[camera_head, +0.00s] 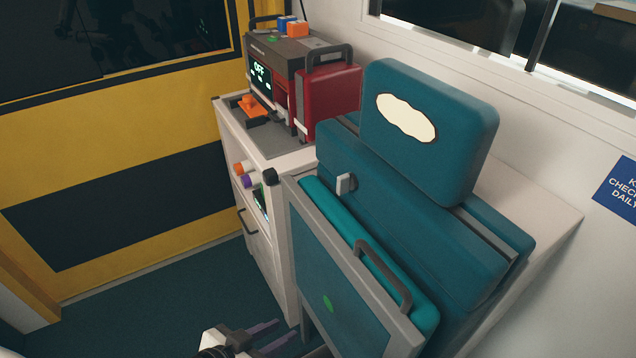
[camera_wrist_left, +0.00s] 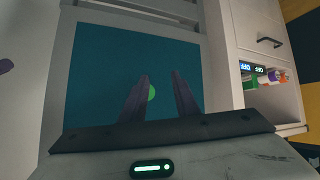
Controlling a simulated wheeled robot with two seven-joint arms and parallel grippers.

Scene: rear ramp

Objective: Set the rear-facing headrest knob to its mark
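The teal headrest (camera_head: 430,130) with a pale oval patch stands on top of the teal seat back (camera_head: 410,222). A small pale grey knob (camera_head: 345,183) sticks out of the seat back, below and left of the headrest. I cannot make out a mark beside it. My left gripper (camera_head: 285,331) is low at the bottom edge of the head view, well below the knob. In the left wrist view, its two dark fingers (camera_wrist_left: 160,75) are apart with nothing between them, pointing toward a teal panel (camera_wrist_left: 100,60). The knob is not visible there. My right gripper is not in view.
Floor (camera_head: 170,310) is clear at left.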

